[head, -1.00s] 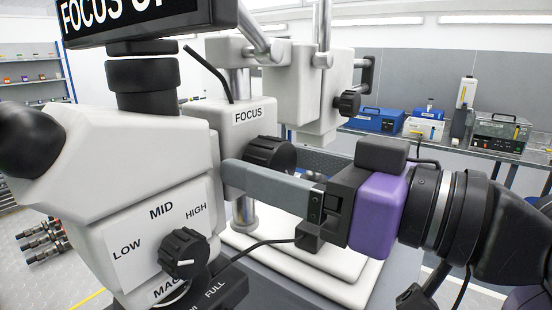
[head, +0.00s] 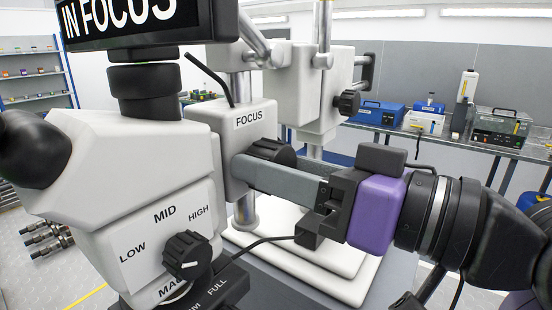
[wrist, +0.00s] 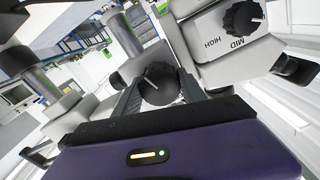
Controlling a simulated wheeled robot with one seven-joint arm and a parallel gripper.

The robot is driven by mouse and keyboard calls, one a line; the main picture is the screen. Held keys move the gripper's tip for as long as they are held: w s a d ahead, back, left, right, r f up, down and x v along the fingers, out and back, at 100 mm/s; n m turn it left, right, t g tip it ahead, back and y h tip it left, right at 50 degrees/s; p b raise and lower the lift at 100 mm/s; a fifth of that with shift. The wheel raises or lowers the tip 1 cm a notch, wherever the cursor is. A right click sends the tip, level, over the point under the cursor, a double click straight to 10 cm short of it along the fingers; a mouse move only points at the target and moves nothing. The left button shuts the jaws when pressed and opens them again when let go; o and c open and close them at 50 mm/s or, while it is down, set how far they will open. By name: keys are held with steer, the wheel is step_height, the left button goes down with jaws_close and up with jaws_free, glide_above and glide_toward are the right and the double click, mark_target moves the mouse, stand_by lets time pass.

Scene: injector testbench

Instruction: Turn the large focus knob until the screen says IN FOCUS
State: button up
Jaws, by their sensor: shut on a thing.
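The large black focus knob (head: 268,151) sits on the side of the white microscope's focus block, under the FOCUS label (head: 249,118). My gripper (head: 248,168) reaches in from the right, and its grey fingers are shut on the knob. In the wrist view the knob (wrist: 160,84) is between the two fingers, its white mark visible. The screen (head: 150,22) at the top left reads IN FOCUS, with its upper edge cut off by the frame.
The smaller magnification knob (head: 186,255), marked LOW, MID and HIGH, is at the lower front of the microscope. Another black knob (head: 348,103) is on the stand behind. A bench with a blue case (head: 383,113) and instruments stands at the back right.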

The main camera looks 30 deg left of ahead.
steer(key=o, duration=1.4)
steer(key=shift+c, duration=0.2)
steer(key=s+d+b, duration=0.1)
steer(key=d, duration=0.6)
steer(key=shift+d+b, duration=0.4)
